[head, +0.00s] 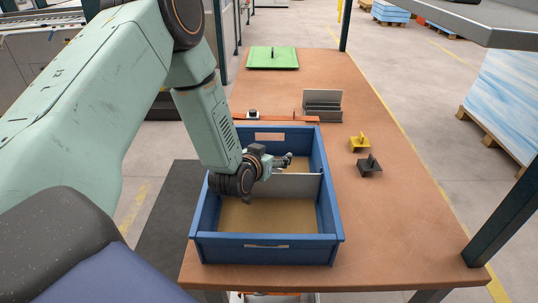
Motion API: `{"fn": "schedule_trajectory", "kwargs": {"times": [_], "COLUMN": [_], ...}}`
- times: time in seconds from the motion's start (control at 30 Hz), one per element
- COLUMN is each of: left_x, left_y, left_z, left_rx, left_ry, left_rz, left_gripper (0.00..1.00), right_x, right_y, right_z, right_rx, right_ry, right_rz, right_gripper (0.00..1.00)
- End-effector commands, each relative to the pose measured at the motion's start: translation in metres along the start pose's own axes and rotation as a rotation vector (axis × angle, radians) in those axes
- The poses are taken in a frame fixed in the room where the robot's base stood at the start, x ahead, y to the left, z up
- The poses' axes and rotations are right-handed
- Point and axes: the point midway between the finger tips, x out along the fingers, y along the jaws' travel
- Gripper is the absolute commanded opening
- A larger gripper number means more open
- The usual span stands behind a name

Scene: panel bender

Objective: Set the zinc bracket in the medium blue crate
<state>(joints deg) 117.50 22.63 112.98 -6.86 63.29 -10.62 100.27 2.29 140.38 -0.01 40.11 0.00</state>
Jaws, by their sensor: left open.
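The medium blue crate (268,247) stands on the brown table, open at the top with a tan floor. A light grey upright plate (292,186) crosses its inside towards the right wall; I cannot tell if it is a divider or the zinc bracket. My left gripper (286,162) is over the crate, open, its fingers pointing right just behind the plate's upper edge. My wrist hides the plate's left end and part of the crate. A grey L-shaped metal piece (323,103) stands on the table behind the crate. My right gripper is out of view.
A yellow piece (359,143) and a dark piece (369,166), both with upright stubs, sit right of the crate. An orange strip (283,117) lies behind the crate, and a green panel (272,58) at the far end. A dark post (503,222) stands at right.

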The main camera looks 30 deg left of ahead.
Motion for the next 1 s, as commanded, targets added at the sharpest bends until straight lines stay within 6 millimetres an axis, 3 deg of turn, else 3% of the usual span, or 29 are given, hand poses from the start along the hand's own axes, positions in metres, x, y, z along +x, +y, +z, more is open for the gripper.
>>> {"fn": "schedule_trajectory", "kwargs": {"times": [0.17, 0.7, 1.0], "left_x": [-0.005, -0.104, -0.125], "left_y": [0.0, 0.0, 0.0], "left_z": [-0.014, -0.012, -0.011], "left_rx": [0.0, -0.005, -0.001], "left_ry": [0.0, -0.001, 0.0], "left_rz": [0.0, -0.001, 0.0], "left_gripper": [0.78, 0.78, 0.78], "right_x": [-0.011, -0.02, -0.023], "right_y": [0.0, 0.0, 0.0], "right_z": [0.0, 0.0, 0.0], "right_rx": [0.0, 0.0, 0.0], "right_ry": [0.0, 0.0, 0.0], "right_rz": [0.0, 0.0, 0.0], "right_gripper": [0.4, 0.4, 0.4]}}
